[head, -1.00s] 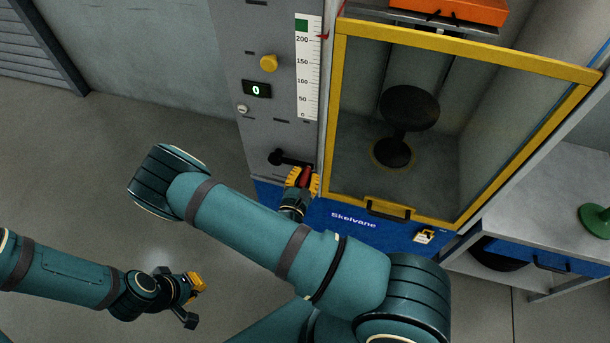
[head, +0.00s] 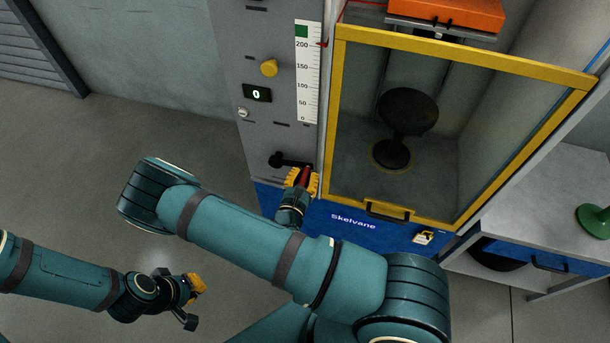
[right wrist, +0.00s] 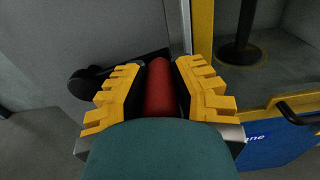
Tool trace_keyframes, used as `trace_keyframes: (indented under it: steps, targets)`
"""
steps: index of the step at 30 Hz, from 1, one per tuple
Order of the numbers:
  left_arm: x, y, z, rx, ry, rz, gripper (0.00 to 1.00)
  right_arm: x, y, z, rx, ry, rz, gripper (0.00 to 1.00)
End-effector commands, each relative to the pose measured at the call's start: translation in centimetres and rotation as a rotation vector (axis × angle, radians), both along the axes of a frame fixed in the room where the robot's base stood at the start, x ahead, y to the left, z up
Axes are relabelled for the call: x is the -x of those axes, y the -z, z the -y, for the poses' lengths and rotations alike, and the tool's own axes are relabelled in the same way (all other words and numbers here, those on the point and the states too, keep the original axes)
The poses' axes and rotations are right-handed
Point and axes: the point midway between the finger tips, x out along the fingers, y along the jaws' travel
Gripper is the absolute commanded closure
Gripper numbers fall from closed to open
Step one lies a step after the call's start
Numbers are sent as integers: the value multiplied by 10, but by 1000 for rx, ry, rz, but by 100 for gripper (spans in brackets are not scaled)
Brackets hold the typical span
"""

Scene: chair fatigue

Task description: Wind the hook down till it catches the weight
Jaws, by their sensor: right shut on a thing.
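My right gripper (head: 302,180) is shut on the red grip (right wrist: 160,88) of a crank on the grey machine column. The crank's black arm (head: 294,161) runs roughly level to the right from its hub (head: 275,159). In the right wrist view, the yellow fingers lie on both sides of the red grip. An orange block (head: 455,12), possibly the weight, is at the top of the machine, partly cut off by the picture edge. I cannot make out the hook. My left gripper (head: 193,303) is open and empty, low at the left.
A scale (head: 307,85) has a red pointer near 200. A display (head: 257,93) reads 0. A dark stool (head: 408,112) stands behind the yellow-framed guard (head: 334,130). A side bench (head: 540,190) holds a green object (head: 594,220). Open floor lies left.

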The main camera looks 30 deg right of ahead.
Motion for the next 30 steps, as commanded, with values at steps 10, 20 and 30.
trace_keyframes:
  steps: [10, 20, 30]
  targets:
    - [0, -1, 0, 0, 0, 0, 100, -5, -11, 0, 18, -6, 29, 100]
    - [0, -1, 0, 0, 0, 0, 100, -4, -8, 1, 15, -6, 21, 42]
    - [0, 0, 0, 0, 0, 0, 100, 6, -5, -11, 13, -7, 13, 42]
